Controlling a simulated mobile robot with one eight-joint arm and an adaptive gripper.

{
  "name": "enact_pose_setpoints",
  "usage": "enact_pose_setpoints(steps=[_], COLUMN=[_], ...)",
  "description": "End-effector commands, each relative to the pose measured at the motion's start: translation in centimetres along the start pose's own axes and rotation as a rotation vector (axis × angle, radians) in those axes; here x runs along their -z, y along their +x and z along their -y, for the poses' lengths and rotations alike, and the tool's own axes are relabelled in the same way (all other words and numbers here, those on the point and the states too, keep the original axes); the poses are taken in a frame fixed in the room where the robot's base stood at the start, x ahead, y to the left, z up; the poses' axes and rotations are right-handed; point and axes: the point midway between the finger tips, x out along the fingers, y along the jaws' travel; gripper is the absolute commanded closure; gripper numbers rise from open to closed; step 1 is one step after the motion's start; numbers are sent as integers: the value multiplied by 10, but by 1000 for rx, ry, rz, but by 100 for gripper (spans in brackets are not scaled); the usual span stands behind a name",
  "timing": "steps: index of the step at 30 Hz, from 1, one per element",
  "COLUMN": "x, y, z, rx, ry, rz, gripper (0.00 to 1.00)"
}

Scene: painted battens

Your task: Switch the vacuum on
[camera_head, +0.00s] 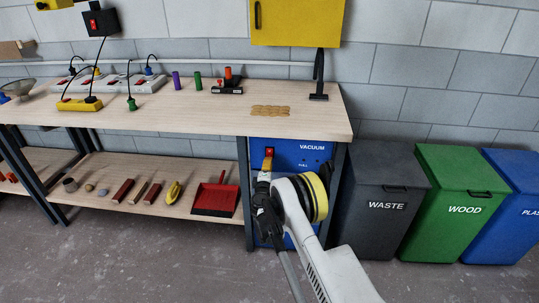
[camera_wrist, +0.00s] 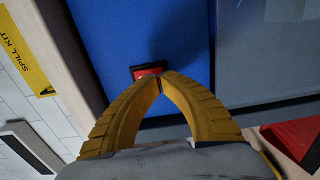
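The vacuum (camera_head: 318,156) is a blue box labelled VACUUM under the right end of the workbench. It has a red switch (camera_head: 269,150) at the upper left of its front. In the wrist view the red switch (camera_wrist: 146,73) sits in a dark frame on the blue panel (camera_wrist: 110,35). My gripper (camera_head: 267,165) is just below the switch in the head view. In the wrist view the yellow fingertips of my gripper (camera_wrist: 161,79) meet, empty, and cover part of the switch. Whether they touch it, and the switch's position, I cannot tell.
The workbench (camera_head: 200,110) carries sockets, plugs and small tools. A red dustpan (camera_head: 217,196) and other items lie on its lower shelf. Waste (camera_head: 388,205), wood (camera_head: 465,208) and blue (camera_head: 510,215) bins stand at the right. Floor in front is clear.

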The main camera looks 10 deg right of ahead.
Motion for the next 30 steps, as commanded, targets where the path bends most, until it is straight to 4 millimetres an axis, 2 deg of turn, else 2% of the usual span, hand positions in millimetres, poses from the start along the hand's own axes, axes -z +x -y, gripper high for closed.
enact_pose_setpoints(steps=[10, 30], x=[0, 0], y=[-4, -62], z=[0, 0], rx=[0, 0], ry=[0, 0], rz=[0, 0], gripper=[100, 100])
